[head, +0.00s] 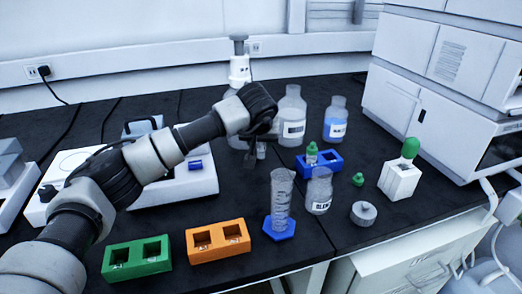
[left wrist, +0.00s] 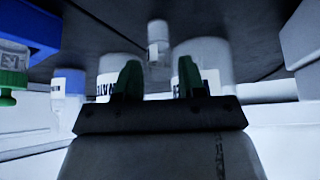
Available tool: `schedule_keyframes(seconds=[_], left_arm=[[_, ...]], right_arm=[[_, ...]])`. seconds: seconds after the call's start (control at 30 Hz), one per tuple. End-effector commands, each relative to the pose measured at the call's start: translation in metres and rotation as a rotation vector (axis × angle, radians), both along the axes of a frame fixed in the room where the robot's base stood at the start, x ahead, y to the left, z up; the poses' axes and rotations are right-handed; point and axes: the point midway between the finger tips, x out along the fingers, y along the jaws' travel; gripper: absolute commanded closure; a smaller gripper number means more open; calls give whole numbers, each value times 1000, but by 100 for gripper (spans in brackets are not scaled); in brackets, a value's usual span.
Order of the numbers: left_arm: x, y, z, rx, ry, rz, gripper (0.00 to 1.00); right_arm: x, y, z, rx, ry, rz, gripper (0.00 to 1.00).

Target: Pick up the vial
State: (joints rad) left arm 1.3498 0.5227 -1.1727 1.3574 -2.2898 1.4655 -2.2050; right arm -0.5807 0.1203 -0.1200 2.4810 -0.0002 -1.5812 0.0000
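A small clear vial (head: 261,151) shows just below my left gripper (head: 262,138) in the head view, partly hidden by it. In the left wrist view, a small pale vial (left wrist: 158,45) appears beyond and between the fingertips, with no finger visibly touching it. My left gripper (left wrist: 159,80) is open there, its two dark green fingers apart with nothing between them. Another vial with a green cap (head: 312,150) stands in the blue rack (head: 332,163), to the right of the gripper. My right gripper is not in view.
Bottles (head: 291,115) stand behind the gripper. Green (head: 137,258) and orange (head: 218,241) racks sit near the front edge. A large white instrument (head: 440,90) borders the right.

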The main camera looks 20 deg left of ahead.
Motion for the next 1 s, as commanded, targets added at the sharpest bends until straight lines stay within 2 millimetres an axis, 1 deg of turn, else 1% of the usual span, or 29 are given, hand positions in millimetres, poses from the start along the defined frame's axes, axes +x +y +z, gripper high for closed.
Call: schedule_keyframes(seconds=[0.03, 0.2, 0.33, 0.53, 0.57, 0.7, 0.8, 1.0], left_arm=[[3, 0, -10, -1, 5, 1, 60], [17, 3, -31, -2, 5, 2, 60], [23, 5, -37, -1, 2, 1, 60], [23, 5, -37, 0, 1, 0, 60], [23, 5, -37, 0, 1, 0, 62], [23, 5, -37, 0, 2, 0, 83], [23, 5, -37, 0, 1, 0, 96], [23, 5, -36, 0, 1, 0, 96]], right_arm=[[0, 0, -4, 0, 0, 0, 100], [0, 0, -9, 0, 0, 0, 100], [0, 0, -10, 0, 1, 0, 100], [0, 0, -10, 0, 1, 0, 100], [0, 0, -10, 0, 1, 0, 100], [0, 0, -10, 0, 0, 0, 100], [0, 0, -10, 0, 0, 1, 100], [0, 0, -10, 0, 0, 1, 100]])
